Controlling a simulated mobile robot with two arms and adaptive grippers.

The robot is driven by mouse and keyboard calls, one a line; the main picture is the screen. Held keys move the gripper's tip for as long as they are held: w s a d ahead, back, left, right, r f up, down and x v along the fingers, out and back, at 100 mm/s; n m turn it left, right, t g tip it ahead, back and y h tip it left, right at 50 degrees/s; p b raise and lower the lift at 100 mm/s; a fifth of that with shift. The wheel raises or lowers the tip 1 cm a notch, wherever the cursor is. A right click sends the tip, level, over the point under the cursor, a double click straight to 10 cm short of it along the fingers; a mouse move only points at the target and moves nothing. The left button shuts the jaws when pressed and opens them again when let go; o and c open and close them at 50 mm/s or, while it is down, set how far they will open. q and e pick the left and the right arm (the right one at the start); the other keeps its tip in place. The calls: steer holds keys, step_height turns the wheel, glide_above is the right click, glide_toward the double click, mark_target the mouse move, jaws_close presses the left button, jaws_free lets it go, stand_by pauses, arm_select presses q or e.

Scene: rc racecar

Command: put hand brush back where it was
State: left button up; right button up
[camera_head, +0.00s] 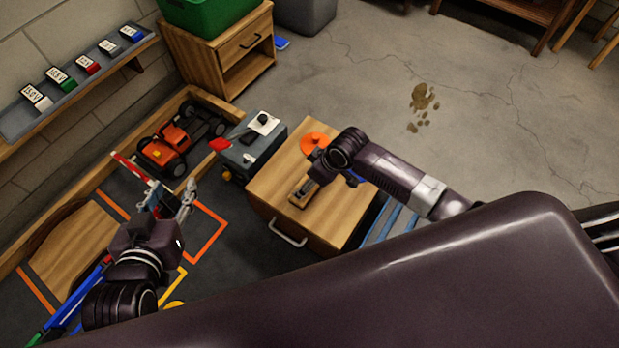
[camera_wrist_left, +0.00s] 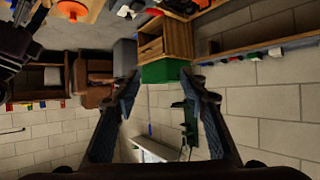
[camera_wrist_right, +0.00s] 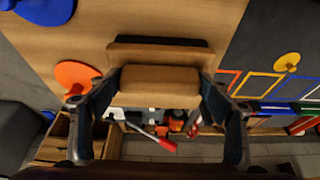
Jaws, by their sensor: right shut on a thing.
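The hand brush (camera_wrist_right: 160,85) has a pale wooden body with a dark strip along its far side in the right wrist view. My right gripper (camera_wrist_right: 161,92) is shut on it, one finger at each end. The brush (camera_head: 302,194) is at the top of the wooden cabinet (camera_head: 335,215) in the head view; whether it touches the surface I cannot tell. My right gripper partly hides it. My left gripper (camera_head: 172,202) is over the dark floor mat at the left. It is open and empty in the left wrist view (camera_wrist_left: 160,88).
An orange disc (camera_head: 318,142) lies on the cabinet behind the brush. Orange outlines (camera_head: 212,232) mark the mat.

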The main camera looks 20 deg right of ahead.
steer(key=o, duration=1)
